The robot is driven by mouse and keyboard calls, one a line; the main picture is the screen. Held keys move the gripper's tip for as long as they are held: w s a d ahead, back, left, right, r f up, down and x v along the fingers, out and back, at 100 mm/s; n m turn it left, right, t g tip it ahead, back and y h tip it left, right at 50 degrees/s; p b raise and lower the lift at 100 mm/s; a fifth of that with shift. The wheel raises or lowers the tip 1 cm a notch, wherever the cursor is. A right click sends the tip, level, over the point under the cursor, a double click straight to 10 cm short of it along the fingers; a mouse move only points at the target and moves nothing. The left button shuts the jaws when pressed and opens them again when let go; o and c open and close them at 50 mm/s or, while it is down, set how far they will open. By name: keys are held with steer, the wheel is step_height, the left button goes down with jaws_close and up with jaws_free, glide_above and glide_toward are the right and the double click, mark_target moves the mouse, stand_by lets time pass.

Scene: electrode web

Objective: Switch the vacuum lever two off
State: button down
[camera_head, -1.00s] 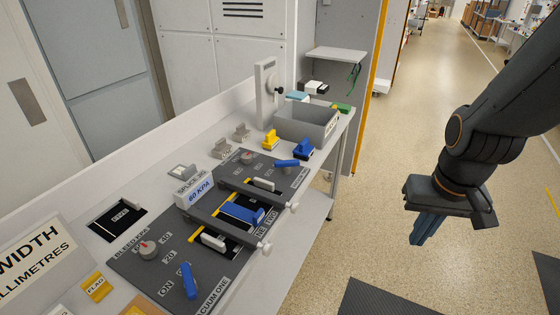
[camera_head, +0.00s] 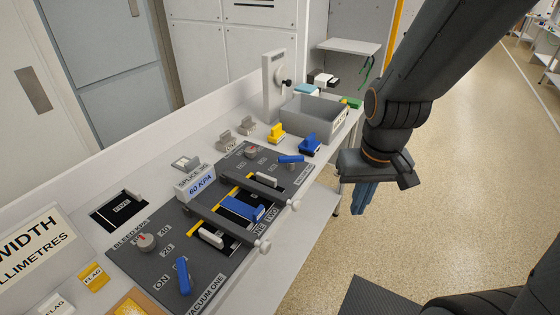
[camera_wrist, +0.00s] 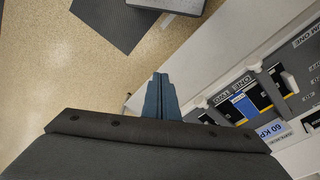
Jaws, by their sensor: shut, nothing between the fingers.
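The panel marked vacuum one (camera_head: 165,270) lies at the near end of the bench, with a blue lever (camera_head: 183,276) beside an "ON" label. The farther panel (camera_head: 240,159) carries another blue lever (camera_head: 291,159), lying across the panel near its right side; I take it for vacuum lever two, though its label is too small to read. My gripper (camera_head: 362,198) hangs over the floor to the right of the bench, apart from both levers. Its blue fingers are shut and empty. In the wrist view the fingers (camera_wrist: 160,98) point toward the bench edge.
Between the panels lie clamp bars with white handles and a blue block (camera_head: 240,208). A "60 KPA" sign (camera_head: 200,184) stands behind them. Yellow (camera_head: 276,133) and blue (camera_head: 310,144) pieces and a grey bin (camera_head: 313,119) stand beyond.

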steer(key=w+d+r+n+t+b, duration=0.1)
steer(key=w+n+t, duration=0.5)
steer(key=w, duration=0.7)
steer(key=w+a+n+g+y+b, duration=0.1)
steer(key=w+a+n+y, duration=0.2)
steer(key=a+n, duration=0.7)
steer(key=shift+f+n+g+y, duration=0.15)
steer(key=shift+n+g+y, duration=0.3)
steer(key=shift+y, duration=0.45)
steer(key=shift+a+f, duration=0.1)
steer(key=shift+a, duration=0.05)
